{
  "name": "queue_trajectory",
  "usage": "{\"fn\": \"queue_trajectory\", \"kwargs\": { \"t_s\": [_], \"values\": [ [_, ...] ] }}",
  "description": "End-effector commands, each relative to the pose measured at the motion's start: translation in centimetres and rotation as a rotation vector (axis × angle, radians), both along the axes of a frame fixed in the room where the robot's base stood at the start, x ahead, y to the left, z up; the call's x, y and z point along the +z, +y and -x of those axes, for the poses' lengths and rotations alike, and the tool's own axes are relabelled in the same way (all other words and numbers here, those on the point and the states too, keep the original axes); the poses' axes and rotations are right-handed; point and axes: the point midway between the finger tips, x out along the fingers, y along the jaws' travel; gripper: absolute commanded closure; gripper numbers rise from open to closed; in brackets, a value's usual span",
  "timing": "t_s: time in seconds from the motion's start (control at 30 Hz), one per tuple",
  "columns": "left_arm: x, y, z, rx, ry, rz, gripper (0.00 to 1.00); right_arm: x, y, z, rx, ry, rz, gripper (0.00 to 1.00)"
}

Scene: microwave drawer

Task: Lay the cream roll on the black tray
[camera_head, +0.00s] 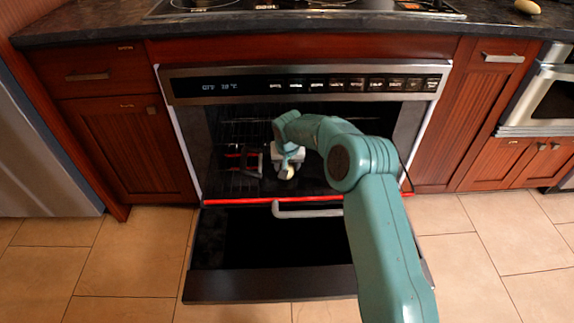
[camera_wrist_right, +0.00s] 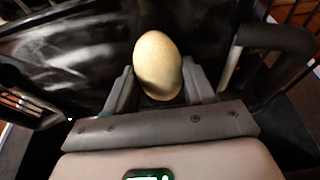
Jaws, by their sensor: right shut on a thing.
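The cream roll (camera_head: 289,173) is a small, pale, egg-shaped piece inside the open oven. My right gripper (camera_head: 288,163) is shut on it and points down. In the right wrist view the roll (camera_wrist_right: 158,66) sits between the two fingertips (camera_wrist_right: 160,85), with its far end sticking out past them. A dark surface (camera_head: 312,187) lies under and beside the gripper in the oven. It may be the black tray, but its edges are hard to make out. Whether the roll touches it I cannot tell. My left gripper is not in view.
The oven door (camera_head: 270,285) is folded down, with a grey handle (camera_head: 308,211) near a red strip at the opening. A wire rack and a red-edged item (camera_head: 243,162) are left of the gripper. Another tan oval piece (camera_head: 528,6) lies on the counter.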

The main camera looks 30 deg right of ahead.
Motion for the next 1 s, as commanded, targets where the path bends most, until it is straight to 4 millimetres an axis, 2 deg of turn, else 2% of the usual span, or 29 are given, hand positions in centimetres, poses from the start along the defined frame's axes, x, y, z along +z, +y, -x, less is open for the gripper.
{"fn": "queue_trajectory", "kwargs": {
  "t_s": [0.13, 0.17, 0.2, 0.23, 0.47, 0.6, 1.0],
  "values": [
    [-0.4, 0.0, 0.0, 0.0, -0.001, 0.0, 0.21, -0.5, 0.0, 0.0, 0.0, 0.0, 0.0, 0.77],
    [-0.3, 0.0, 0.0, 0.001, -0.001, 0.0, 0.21, -0.3, 0.0, 0.0, 0.0, 0.0, 0.0, 0.37],
    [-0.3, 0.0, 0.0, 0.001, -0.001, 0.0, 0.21, -0.3, 0.0, 0.0, 0.0, 0.0, 0.0, 0.23],
    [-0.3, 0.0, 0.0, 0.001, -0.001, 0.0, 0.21, -0.3, 0.0, 0.0, 0.0, 0.001, -0.001, 0.21],
    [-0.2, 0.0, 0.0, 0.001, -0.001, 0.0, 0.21, -0.3, 0.0, 0.0, 0.0, 0.001, -0.001, 0.21],
    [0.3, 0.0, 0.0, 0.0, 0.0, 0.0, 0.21, 0.6, 0.1, 0.1, 0.0, 0.0, 0.0, 0.21],
    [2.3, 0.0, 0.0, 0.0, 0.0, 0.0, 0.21, 9.0, 1.3, 2.3, 0.0, -0.001, 0.0, 0.21]
  ]
}}
